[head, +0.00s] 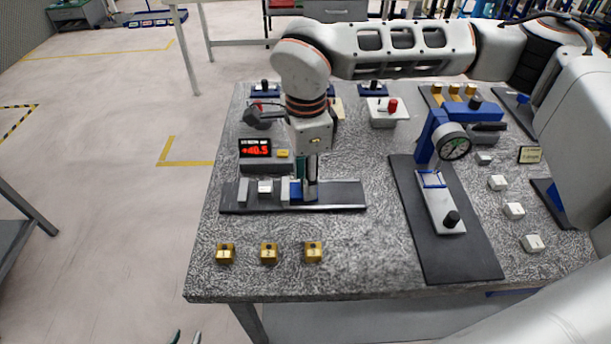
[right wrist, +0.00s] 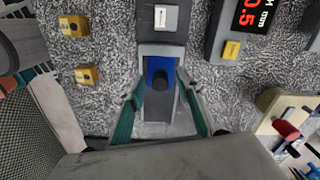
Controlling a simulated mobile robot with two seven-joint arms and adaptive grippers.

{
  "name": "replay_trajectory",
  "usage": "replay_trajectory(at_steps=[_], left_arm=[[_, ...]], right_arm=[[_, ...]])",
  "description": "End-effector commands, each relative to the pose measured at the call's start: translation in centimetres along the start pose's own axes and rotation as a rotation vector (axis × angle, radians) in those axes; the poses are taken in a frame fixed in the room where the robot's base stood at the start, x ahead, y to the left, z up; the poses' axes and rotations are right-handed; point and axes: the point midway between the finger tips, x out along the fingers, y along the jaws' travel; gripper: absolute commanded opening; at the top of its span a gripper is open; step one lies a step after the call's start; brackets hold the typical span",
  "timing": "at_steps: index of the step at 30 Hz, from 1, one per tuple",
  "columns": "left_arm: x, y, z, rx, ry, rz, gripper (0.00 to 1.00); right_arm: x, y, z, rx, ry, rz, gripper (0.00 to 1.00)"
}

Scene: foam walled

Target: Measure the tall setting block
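A small white block (head: 265,187) sits between the grey jaws of the sliding gauge (head: 340,196) on the left of the table; it also shows in the right wrist view (right wrist: 166,16). I cannot tell which block is the tall setting block. The red readout (head: 255,148) shows about +40.5. My right gripper (head: 309,195) is at the gauge's blue slider (right wrist: 160,70). In the right wrist view its green-padded fingers (right wrist: 162,112) are apart on either side of the slider's black knob, with gaps visible.
Numbered gold blocks (head: 269,253) stand along the front left. A blue dial-gauge stand (head: 428,132) on a black mat (head: 462,262) is at the right. Several pale blocks (head: 514,210) lie beyond it. A white box with a red knob (head: 388,118) stands behind. The front middle is clear.

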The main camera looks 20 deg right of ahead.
Motion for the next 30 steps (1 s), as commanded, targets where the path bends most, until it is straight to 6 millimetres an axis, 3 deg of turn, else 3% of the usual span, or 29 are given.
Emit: replay_trajectory(at_steps=[6, 10, 11, 16, 24, 30], left_arm=[[0.1, -0.1, -0.2, 0.001, 0.004, -0.001, 0.27], [0.1, -0.1, -0.2, 0.001, 0.004, -0.002, 0.27], [0.1, -0.1, -0.2, 0.001, 0.004, -0.002, 0.27], [0.1, -0.1, -0.2, 0.0, 0.005, -0.002, 0.27], [0.1, -0.1, -0.1, 0.0, 0.004, -0.002, 0.27], [0.1, -0.1, -0.2, 0.001, 0.005, -0.002, 0.27]], right_arm=[[0.0, 0.0, 0.0, 0.0, 0.0, 0.0, 0.34], [0.0, 0.0, 0.0, -0.001, 0.0, 0.0, 0.03], [0.0, 0.0, 0.0, -0.001, 0.0, 0.0, 0.02], [0.0, 0.0, 0.2, -0.001, 0.0, 0.0, 0.02], [0.0, -0.9, 3.4, -0.004, -0.001, -0.001, 0.02], [-0.1, -1.1, 4.1, -0.001, -0.001, -0.002, 0.02]])
